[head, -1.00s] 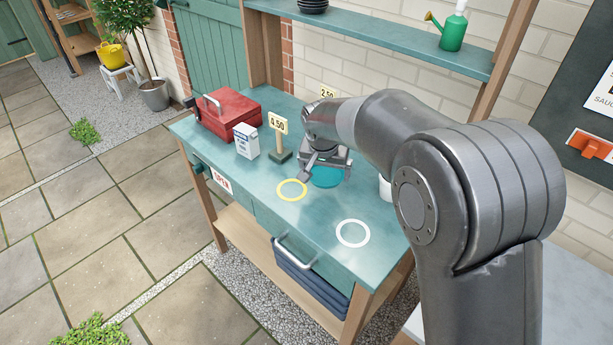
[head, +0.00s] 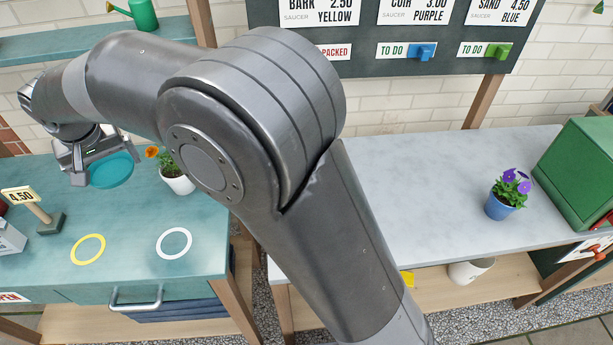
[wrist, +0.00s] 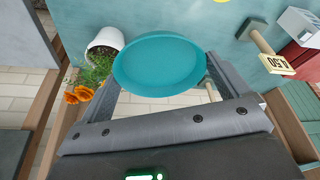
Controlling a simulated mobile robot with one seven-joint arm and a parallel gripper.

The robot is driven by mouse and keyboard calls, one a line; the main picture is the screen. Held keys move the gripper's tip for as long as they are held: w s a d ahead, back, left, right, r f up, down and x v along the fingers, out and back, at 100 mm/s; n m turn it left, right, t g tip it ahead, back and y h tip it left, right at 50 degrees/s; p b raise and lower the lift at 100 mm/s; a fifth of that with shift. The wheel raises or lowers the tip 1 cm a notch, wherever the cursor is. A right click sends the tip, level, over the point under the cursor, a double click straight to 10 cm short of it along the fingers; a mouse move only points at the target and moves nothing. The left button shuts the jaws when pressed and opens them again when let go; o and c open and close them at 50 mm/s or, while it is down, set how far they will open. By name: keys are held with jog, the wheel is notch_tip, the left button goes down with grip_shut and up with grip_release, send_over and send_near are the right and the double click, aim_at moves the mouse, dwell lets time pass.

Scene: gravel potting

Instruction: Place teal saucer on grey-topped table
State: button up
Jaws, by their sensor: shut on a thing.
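The teal saucer (head: 112,172) is in my gripper (head: 88,166), at the left of the head view, over the teal-topped bench (head: 130,215). The wrist view shows the saucer (wrist: 160,66) between the two fingers, its round face toward the camera. My gripper (wrist: 163,84) is shut on it. The gap between saucer and bench is hard to judge. The grey-topped table (head: 430,195) stands to the right of the bench, and my arm crosses in front of its left end.
A white pot with orange flowers (head: 178,180) stands close right of the saucer. A sign reading 4.50 (head: 20,196) stands left. On the grey top are a blue pot with purple flowers (head: 503,200) and a green box (head: 580,175); the top's middle is clear.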

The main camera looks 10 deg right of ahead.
aim_at(113, 174)
notch_tip(113, 174, up, 4)
jog(key=shift+f, duration=0.1)
jog(key=w+d+r+m+h, duration=0.15)
jog(key=w+d, duration=0.35)
jog(key=d, duration=0.6)
jog(key=w+d+f+m, duration=0.1)
jog(key=w+d+m, duration=0.25)
jog(key=d, duration=0.75)
jog(key=s+d+m+h, duration=0.25)
jog(key=d+m, duration=0.25)
jog(key=d, duration=2.4)
notch_tip(113, 174, down, 18)
jog(key=r+y, duration=0.1)
jog(key=w+a+f, duration=0.1)
jog(key=a+f, duration=0.1)
jog(key=a, duration=0.1)
jog(key=w+a+f, duration=0.1)
jog(key=a+f, duration=0.2)
jog(key=a, duration=0.1)
jog(key=w+a+f, duration=0.2)
jog(key=a, duration=0.2)
jog(key=shift+f, duration=0.2)
jog(key=shift+a+f, duration=0.1)
jog(key=shift+f, duration=1.95)
